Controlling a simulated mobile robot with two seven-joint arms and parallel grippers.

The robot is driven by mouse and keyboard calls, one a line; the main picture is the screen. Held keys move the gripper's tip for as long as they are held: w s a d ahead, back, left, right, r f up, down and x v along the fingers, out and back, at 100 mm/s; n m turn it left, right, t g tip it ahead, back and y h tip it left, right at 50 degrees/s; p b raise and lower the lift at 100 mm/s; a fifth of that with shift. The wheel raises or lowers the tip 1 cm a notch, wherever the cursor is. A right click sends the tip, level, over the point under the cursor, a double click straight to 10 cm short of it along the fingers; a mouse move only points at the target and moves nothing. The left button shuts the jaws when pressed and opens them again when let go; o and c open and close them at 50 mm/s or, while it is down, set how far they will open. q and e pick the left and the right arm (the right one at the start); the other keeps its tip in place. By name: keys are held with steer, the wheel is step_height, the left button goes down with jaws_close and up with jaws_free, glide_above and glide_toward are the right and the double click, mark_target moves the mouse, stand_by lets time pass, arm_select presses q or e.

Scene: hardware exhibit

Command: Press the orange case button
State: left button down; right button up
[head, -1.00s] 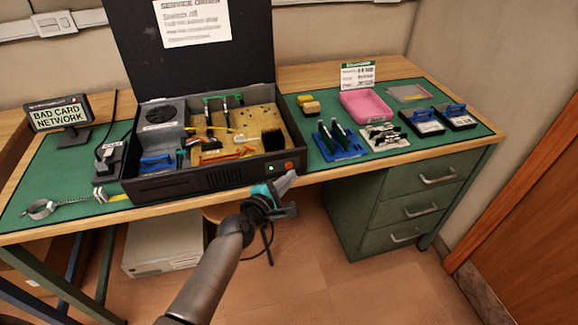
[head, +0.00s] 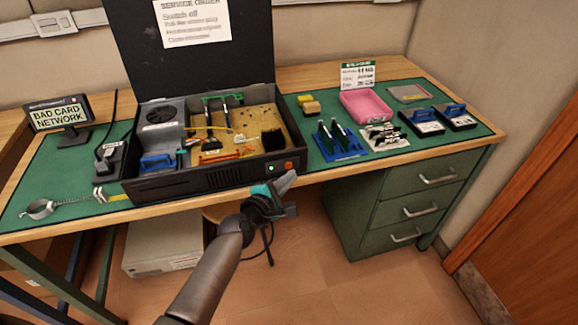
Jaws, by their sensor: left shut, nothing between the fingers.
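The orange case button (head: 289,165) is a small round button at the right end of the front panel of the open black computer case (head: 205,181). A small green light (head: 271,168) shows just left of it. My left gripper (head: 291,176) is shut and empty. Its tip is just in front of and below the orange button in the picture; I cannot tell whether it touches the panel. My right gripper is not in view.
The case stands on a green mat (head: 300,147) on a wooden workbench. A blue rack (head: 338,146), a pink tray (head: 366,106) and a small sign (head: 357,74) lie to the right. A "BAD CARD NETWORK" display (head: 58,114) stands left. Green drawers (head: 420,209) are below.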

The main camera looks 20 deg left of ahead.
arm_select(q)
steer(key=shift+w, duration=0.1)
steer(key=shift+w+a, duration=0.25)
steer(key=shift+w+a, duration=0.25)
steer(key=shift+w, duration=0.1)
stand_by(0.7)
steer(key=shift+s+d, duration=0.1)
steer(key=shift+s, duration=0.05)
steer(key=shift+s+d, duration=0.45)
steer(key=shift+s, duration=0.15)
steer(key=s+d+p, duration=0.1)
steer(key=s, duration=0.1)
steer(key=s+d+p, duration=0.1)
steer(key=s, duration=0.1)
steer(key=shift+d, duration=0.4)
